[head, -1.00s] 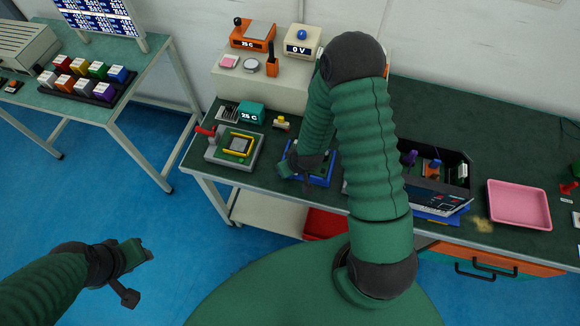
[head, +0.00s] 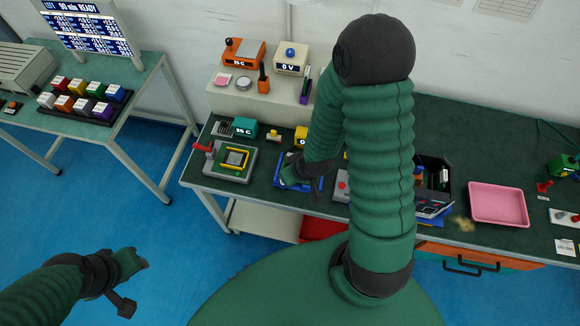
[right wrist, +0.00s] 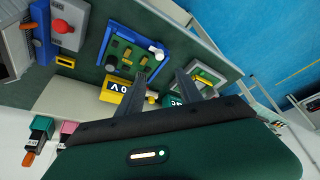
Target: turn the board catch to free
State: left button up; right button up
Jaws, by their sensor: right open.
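A blue board fixture (head: 312,186) stands on the dark green bench, partly hidden by my right arm. In the right wrist view the blue frame (right wrist: 108,42) holds a green board (right wrist: 130,52) with several yellow-green parts. A small white knob, possibly the catch (right wrist: 157,52), sits at the frame's edge; its setting is unclear. My right gripper (head: 288,176) is over the fixture in the head view. In the right wrist view its spread, empty fingers (right wrist: 161,76) point toward the board's edge near the white knob. My left gripper (head: 142,264) hangs over the blue floor, away from the bench; its jaw gap is unclear.
A grey fixture with a yellow frame (head: 235,158) and red handle stands left of the blue one. A yellow 0 V box (right wrist: 115,91) lies close to my right fingers. A pink tray (head: 498,204) and a dark bin (head: 436,168) stand to the right.

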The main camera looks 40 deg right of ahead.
pick_arm(q)
jog(key=p+v, duration=0.2)
jog(key=v, duration=0.1)
jog(key=shift+w+d+r, duration=0.15)
jog(key=shift+w+r, duration=0.25)
